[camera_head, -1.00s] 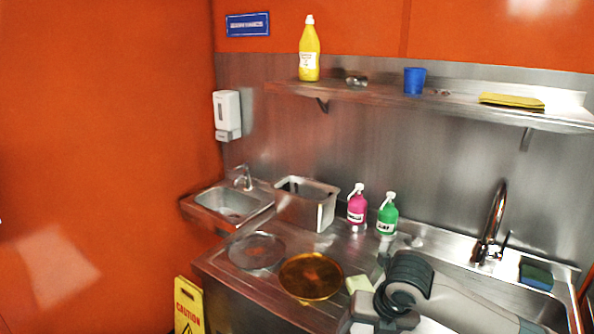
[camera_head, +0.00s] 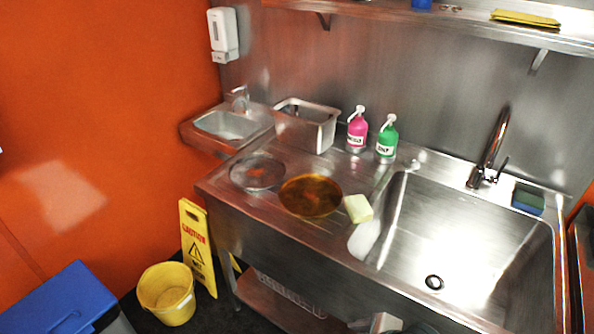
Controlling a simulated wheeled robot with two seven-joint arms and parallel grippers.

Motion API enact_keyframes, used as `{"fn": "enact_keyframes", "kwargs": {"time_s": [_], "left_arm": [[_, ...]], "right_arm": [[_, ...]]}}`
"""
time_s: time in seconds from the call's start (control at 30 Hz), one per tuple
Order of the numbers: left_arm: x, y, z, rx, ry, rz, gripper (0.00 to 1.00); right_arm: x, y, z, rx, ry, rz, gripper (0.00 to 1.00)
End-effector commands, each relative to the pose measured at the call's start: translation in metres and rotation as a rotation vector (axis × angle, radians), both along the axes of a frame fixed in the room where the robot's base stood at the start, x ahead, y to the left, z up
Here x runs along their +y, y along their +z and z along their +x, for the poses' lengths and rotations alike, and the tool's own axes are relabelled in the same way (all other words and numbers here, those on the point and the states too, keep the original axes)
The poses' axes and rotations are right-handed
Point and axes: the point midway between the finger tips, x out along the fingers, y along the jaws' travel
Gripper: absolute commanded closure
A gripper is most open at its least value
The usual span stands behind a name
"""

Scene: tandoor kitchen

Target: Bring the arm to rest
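Neither gripper shows clearly in the head view. A small grey and dark piece, which looks like part of my arm, is cut off by the bottom edge in front of the sink counter (camera_head: 300,232). I cannot make out fingers on it. The sink basin (camera_head: 455,245) is clear, with its drain visible. A pale yellow sponge (camera_head: 358,208) lies at the basin's left edge, beside a brown-gold round plate (camera_head: 310,196) and a clear-looking round plate (camera_head: 257,173).
A pink bottle (camera_head: 357,133), a green bottle (camera_head: 386,140) and a steel container (camera_head: 306,127) stand at the back. A faucet (camera_head: 491,150) rises behind the basin. A caution sign (camera_head: 197,245), yellow bucket (camera_head: 167,293) and blue-lidded bin (camera_head: 50,300) stand on the floor at left.

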Motion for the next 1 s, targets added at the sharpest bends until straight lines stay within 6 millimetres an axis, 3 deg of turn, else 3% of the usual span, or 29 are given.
{"fn": "enact_keyframes", "kwargs": {"time_s": [0.03, 0.2, 0.6, 0.8, 1.0], "left_arm": [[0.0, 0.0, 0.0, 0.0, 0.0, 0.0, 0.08], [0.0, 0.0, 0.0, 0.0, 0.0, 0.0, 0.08], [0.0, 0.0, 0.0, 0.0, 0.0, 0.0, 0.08], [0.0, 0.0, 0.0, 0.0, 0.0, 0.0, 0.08], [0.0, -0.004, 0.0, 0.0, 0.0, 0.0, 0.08]], "right_arm": [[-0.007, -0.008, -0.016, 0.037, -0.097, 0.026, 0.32], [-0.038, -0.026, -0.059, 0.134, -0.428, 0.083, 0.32], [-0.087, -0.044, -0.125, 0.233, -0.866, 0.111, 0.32], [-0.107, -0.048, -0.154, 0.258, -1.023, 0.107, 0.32], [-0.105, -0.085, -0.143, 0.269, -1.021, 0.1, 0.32]]}}
